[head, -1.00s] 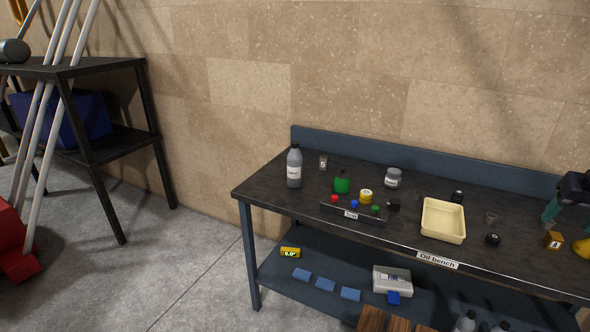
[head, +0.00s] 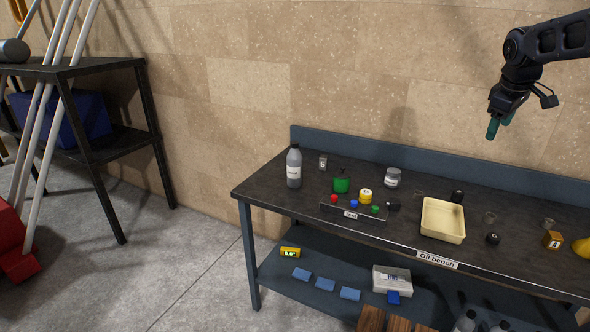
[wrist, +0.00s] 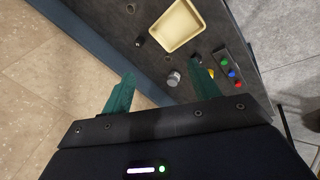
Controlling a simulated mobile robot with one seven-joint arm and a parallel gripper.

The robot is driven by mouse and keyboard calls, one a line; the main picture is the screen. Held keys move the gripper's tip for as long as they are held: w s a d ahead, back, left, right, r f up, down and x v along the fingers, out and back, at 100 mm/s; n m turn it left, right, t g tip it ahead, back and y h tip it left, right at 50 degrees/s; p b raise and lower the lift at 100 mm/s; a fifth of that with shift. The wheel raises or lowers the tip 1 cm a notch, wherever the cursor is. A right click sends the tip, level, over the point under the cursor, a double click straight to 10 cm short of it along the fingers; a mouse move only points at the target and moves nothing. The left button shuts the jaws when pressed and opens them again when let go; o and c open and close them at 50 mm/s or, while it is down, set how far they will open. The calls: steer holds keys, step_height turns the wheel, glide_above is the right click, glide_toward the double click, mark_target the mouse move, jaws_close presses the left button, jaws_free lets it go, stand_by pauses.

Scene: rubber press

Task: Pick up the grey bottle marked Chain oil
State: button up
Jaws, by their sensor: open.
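A grey bottle (head: 294,167) with a dark cap and a white label stands upright at the left end of the dark bench top (head: 270,192). The label is too small to read for certain. My gripper (head: 499,128) hangs in the air above the right part of the bench, well to the right of the bottle. Its green fingers are apart with nothing between them, as the wrist view (wrist: 160,95) also shows. The grey bottle is not seen in the wrist view.
Near the bottle stand a small block marked 5 (head: 323,163), a green container (head: 341,185), a grey jar (head: 393,177) and a yellow pot (head: 365,196). A cream tray (head: 443,220) sits mid-bench. A wall (head: 350,70) rises behind the bench's raised back edge.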

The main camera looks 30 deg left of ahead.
steer(key=w+a+n, duration=0.7)
steer(key=w+a, duration=0.3)
steer(key=a, duration=0.5)
steer(key=n+t, duration=0.2)
steer(key=n, duration=1.5)
glide_above(294, 143)
steer(key=s, duration=0.4)
step_height(294, 143, down, 18)
steer(key=x, duration=1)
steer(key=shift+w+a+r, duration=0.1)
steer(key=shift+w+a, duration=0.15)
jaws_close()
